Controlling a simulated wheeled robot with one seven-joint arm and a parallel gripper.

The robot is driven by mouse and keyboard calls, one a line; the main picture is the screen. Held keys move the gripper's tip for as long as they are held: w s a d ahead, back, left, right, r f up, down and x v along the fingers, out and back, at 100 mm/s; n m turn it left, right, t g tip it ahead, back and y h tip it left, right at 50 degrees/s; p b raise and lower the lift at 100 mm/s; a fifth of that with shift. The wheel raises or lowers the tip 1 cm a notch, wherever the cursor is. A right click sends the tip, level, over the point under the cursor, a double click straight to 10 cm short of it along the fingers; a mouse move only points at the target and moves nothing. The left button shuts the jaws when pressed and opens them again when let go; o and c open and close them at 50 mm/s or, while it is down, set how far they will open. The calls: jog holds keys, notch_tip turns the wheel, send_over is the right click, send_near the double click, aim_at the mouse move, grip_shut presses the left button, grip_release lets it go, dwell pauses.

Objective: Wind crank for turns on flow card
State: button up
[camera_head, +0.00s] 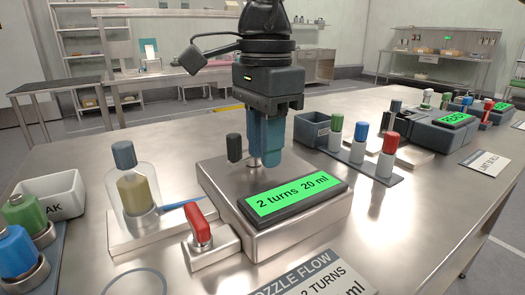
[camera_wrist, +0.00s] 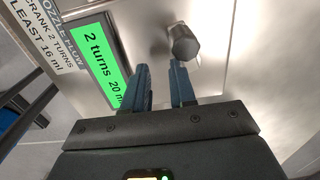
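The crank's dark knob (camera_head: 233,147) stands upright on the metal dispenser box (camera_head: 290,235), left of my gripper (camera_head: 266,165). The knob also shows in the wrist view (camera_wrist: 184,43), just beyond the right fingertip. My gripper (camera_wrist: 160,72) points down over the box, fingers apart with nothing visible between them. A silver post shows partly behind the fingers; the crank arm is mostly hidden. The green display (camera_head: 296,193) reads "2 turns 20 ml". The flow card (camera_head: 318,278) is cut off in front; in the wrist view (camera_wrist: 45,38) it reads "crank 2 turns" and "least 16 ml".
A red-handled valve (camera_head: 200,228) and a clear bottle with yellowish liquid (camera_head: 133,190) stand left of the box. A white bin (camera_head: 50,200) and green- and blue-topped items are at far left. A rack of capped vials (camera_head: 358,160) and a second display (camera_head: 452,120) stand right.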

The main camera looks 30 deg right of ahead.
jog(key=o, duration=0.4)
jog(key=shift+w, duration=0.1)
jog(key=shift+r, duration=0.2)
notch_tip(320, 180, up, 7)
jog(key=p, duration=0.4)
jog(key=shift+f, duration=0.2)
